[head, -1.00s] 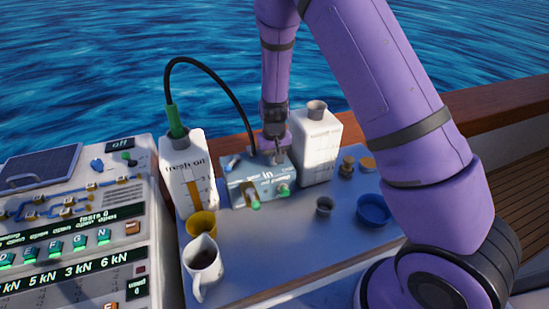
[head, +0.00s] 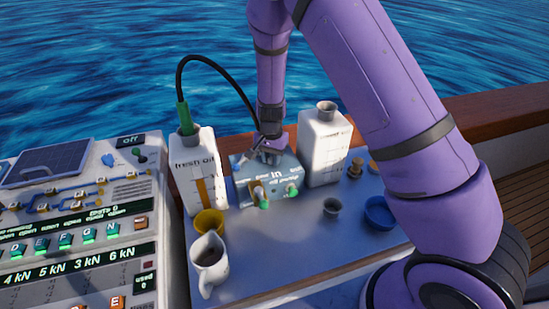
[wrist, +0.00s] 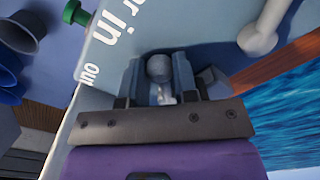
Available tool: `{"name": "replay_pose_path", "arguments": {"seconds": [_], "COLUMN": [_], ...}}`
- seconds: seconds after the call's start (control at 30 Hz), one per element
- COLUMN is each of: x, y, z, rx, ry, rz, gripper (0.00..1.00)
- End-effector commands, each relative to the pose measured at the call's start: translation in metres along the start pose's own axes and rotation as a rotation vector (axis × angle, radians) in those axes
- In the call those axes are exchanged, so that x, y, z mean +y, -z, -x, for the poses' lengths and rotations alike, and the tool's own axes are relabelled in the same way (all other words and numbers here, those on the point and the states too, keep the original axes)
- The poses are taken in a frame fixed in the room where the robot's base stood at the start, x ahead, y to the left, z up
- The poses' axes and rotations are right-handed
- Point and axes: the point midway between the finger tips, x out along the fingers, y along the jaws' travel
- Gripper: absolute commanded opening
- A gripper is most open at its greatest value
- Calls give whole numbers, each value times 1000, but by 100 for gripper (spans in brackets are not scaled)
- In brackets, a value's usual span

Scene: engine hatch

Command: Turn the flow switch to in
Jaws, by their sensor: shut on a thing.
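The blue-grey pump box (head: 243,187) stands on the table between two white containers. Its front carries the printed word "in" and smaller text below. In the wrist view the words "in" and "out" show on the box face (wrist: 95,60). My gripper (head: 268,157) comes down from above onto the top of the box. In the wrist view my gripper (wrist: 158,75) is shut on a small grey rounded switch knob (wrist: 158,67), with one finger on each side. The knob's base is partly hidden, and I cannot tell which position it points to.
The fresh oil container (head: 200,190) with a black hose stands left of the box; a white canister (head: 325,150) stands close at right. A control panel (head: 75,235) is at left.

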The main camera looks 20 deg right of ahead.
Motion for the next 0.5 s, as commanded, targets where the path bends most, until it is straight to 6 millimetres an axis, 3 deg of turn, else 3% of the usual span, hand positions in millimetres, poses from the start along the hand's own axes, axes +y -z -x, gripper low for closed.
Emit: {"name": "replay_pose_path", "arguments": {"seconds": [0.5], "x": [-6], "y": [0], "z": [0], "rx": [1], "ry": [2], "rz": [-96], "gripper": [4]}}
